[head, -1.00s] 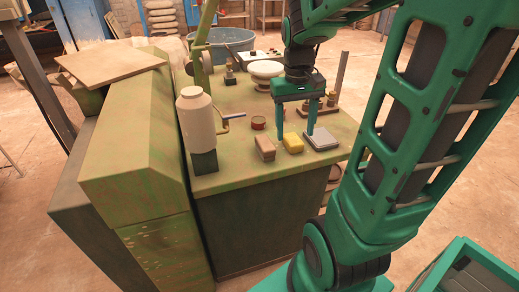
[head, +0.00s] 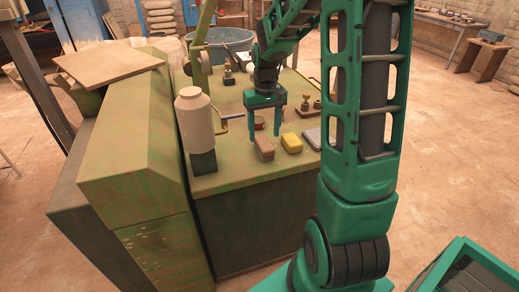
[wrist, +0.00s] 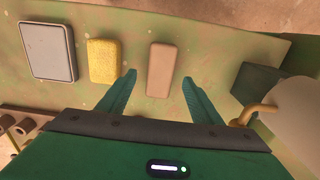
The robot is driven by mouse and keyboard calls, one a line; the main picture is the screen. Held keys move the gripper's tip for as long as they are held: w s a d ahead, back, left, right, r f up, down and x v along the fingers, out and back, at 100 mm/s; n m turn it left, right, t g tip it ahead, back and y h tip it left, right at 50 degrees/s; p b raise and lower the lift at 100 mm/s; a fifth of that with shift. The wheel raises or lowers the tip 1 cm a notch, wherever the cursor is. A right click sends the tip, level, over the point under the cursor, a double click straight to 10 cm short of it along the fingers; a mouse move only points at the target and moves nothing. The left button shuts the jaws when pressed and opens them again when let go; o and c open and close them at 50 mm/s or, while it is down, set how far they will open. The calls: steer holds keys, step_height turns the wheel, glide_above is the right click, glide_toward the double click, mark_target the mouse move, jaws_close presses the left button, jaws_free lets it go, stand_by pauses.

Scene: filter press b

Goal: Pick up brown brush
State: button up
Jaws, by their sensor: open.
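The brown brush (head: 264,149) looks like a small brown block with rounded edges, lying on the green worn tabletop; no bristles show. In the wrist view the brown brush (wrist: 162,69) lies ahead of and between the spread fingers, with its near end close to fingertip level. My gripper (head: 265,134) is open and empty, with its fingers pointing down above and just behind the brush in the head view. The fingers also show in the wrist view (wrist: 159,77), one to each side of the brush's line.
A yellow sponge (head: 292,143) lies just right of the brush, and a grey flat box (head: 312,137) lies beyond it.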

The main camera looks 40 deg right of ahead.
mark_target(263, 141)
steer(key=shift+w+f, duration=0.2)
steer(key=shift+f, duration=2.45)
steer(key=shift+c, duration=0.6)
steer(key=c, duration=1.1)
steer(key=shift+o, duration=0.2)
steer(key=shift+r, duration=0.1)
step_height(263, 141, up, 18)
